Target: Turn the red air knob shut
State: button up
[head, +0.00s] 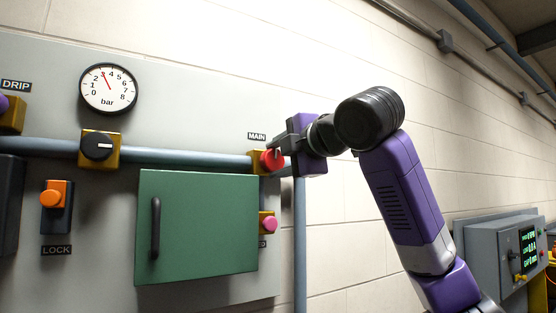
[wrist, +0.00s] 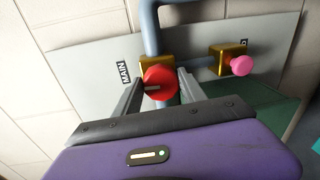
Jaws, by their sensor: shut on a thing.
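The red air knob (head: 271,159) sits on a yellow valve block on the blue pipe, under the label MAIN. In the wrist view the red knob (wrist: 159,83) is between the two grey fingers of my gripper (wrist: 160,86), with a pale mark on its face. My gripper is shut on the knob. In the head view my gripper (head: 277,157) reaches the knob from the right, and its purple body hides part of the fingers.
A pink knob (head: 270,224) is just below, beside the green cabinet door (head: 200,225). A black knob (head: 97,146) sits on the pipe under the gauge (head: 108,89), whose needle points near 3. An orange knob (head: 53,195) is above LOCK. A grey control box (head: 500,260) is at lower right.

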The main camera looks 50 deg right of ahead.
jog(key=shift+a+f+n, duration=0.1)
jog(key=shift+f+n, duration=0.05)
jog(key=shift+n, duration=0.35)
jog(key=o, duration=1.4)
jog(key=shift+c, duration=0.2)
jog(key=b+v, duration=0.3)
jog(key=v, duration=0.4)
jog(key=shift+s, duration=0.4)
jog(key=shift+a, duration=0.1)
